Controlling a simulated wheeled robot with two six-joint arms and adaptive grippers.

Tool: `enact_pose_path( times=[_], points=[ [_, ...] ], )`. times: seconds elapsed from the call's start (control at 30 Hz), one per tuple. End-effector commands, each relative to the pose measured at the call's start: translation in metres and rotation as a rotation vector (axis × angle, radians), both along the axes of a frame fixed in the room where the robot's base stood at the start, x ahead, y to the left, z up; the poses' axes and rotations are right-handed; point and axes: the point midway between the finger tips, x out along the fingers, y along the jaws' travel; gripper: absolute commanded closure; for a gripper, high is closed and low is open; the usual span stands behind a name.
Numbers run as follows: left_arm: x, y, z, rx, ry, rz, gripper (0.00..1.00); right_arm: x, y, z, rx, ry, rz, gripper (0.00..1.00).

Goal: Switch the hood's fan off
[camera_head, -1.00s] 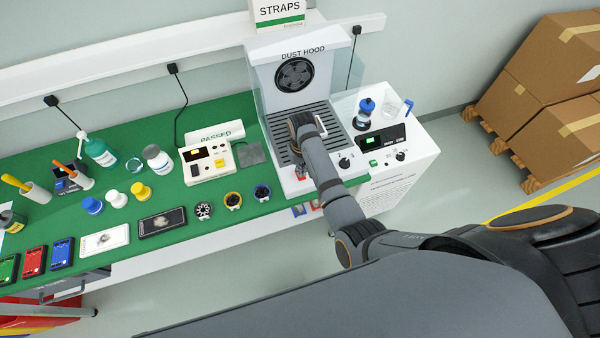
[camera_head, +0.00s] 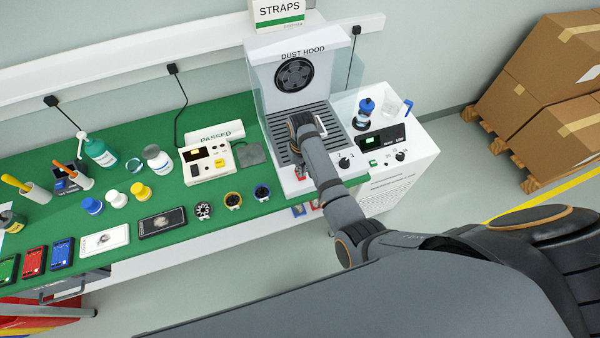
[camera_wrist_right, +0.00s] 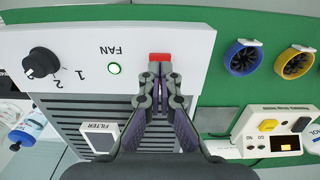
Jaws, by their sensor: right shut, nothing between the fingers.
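The dust hood (camera_head: 266,85) stands at the back, with a round fan grille (camera_head: 294,75) and a slotted bed. In the right wrist view, its white front panel (camera_wrist_right: 190,42) carries the FAN label, a red switch (camera_wrist_right: 160,57), a lit green lamp (camera_wrist_right: 115,68) and a black knob (camera_wrist_right: 42,62) with numbers beside it. My right gripper (camera_wrist_right: 160,80) is shut and empty, its fingertips right at the red switch; I cannot tell whether they touch it. In the head view my right arm reaches over the hood bed and hides part of it. My left gripper is not in view.
Left on the green mat are a tester (camera_head: 207,160) and several small cups, bottles and devices. Cardboard boxes (camera_head: 550,75) stand on a pallet at the right.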

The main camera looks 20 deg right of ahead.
Motion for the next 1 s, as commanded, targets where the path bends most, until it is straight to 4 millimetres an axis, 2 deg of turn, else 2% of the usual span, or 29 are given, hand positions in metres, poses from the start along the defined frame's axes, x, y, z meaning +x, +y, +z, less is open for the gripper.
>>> enact_pose_path(
  times=[1.0],
  points=[
    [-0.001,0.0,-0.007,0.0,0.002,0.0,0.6,0.0,0.0,-0.015,0.0,0.0,0.0,1.0]
  ],
)
